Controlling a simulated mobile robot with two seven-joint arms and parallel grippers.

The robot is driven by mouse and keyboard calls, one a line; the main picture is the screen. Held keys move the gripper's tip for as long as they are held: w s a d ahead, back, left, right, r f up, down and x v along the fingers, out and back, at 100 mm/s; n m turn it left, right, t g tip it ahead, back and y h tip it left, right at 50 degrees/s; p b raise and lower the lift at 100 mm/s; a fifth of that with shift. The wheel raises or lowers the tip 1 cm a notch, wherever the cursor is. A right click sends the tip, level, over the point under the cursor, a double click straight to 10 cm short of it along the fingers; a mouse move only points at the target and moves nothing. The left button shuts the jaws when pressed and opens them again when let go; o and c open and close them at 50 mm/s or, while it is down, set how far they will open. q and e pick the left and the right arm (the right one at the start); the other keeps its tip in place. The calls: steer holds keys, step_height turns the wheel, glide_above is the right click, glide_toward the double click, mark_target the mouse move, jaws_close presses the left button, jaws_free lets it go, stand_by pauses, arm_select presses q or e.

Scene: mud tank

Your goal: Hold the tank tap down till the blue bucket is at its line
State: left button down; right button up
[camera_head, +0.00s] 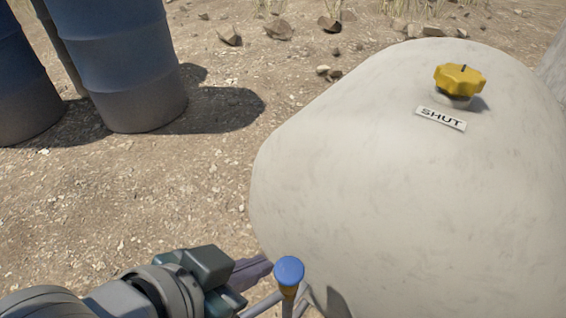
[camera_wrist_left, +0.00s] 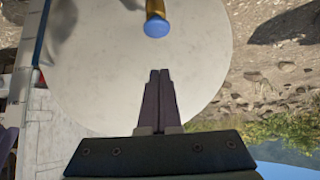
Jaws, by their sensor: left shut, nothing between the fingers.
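The pale tank (camera_head: 390,190) fills the right of the head view. Its tap shows a blue round top (camera_head: 289,270) on a brassy stem at the tank's near lower side. The tap also shows in the left wrist view (camera_wrist_left: 157,27), against the tank's round pale face (camera_wrist_left: 100,75). My left gripper (camera_head: 268,265) is shut and empty, just left of the blue top in the head view. In the left wrist view its fingertips (camera_wrist_left: 160,73) point toward the tap with a visible gap. I cannot make out the blue bucket in either view. My right gripper is out of view.
A yellow knob (camera_head: 460,79) sits on top of the tank beside a label (camera_head: 441,118) reading SHUT. Blue barrels (camera_head: 122,65) stand at the upper left. Open gravel ground (camera_head: 170,190) lies between barrels and tank, with loose stones behind.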

arm_select(q)
steer(key=b, duration=0.4)
glide_above(292, 262)
steer(key=s+a, duration=0.2)
steer(key=f, duration=0.6)
steer(key=shift+s+d, duration=0.2)
steer(key=shift+d, duration=0.05)
step_height(292, 262, down, 2)
steer(key=shift+a+f+b, duration=0.1)
steer(key=shift+f+b, duration=0.05)
steer(key=shift+b, duration=0.7)
steer(key=shift+f, duration=0.45)
